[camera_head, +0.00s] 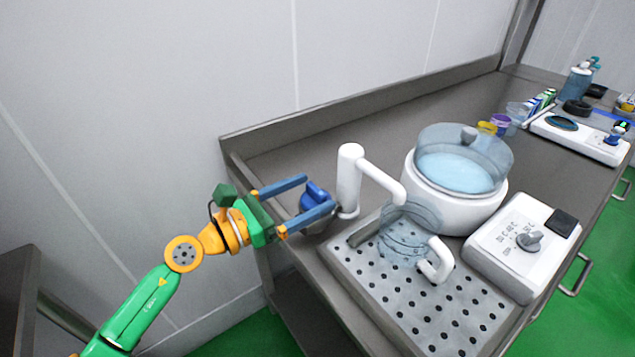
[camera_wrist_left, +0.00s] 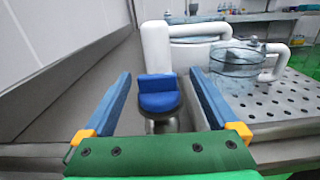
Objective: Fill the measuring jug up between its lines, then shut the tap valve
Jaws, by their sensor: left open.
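The white tap (camera_head: 349,178) stands at the left end of the steel counter, its spout reaching right. Its blue valve knob (camera_head: 315,195) sits on the tap's left side. My left gripper (camera_head: 321,194) is open, with its blue fingers on either side of the knob. In the left wrist view the knob (camera_wrist_left: 158,94) lies between the spread fingers with gaps on both sides. The clear measuring jug (camera_head: 408,232) with a white handle stands on the perforated drain tray (camera_head: 432,322) under the spout. Its lines and water level are too faint to read. My right gripper is not in view.
A white round vessel with a clear lid (camera_head: 462,160) holds pale blue liquid behind the jug. A white control box with a grey dial (camera_head: 522,241) stands to its right. Cups, a scale and bottles (camera_head: 575,85) stand farther back. The counter behind the tap is clear.

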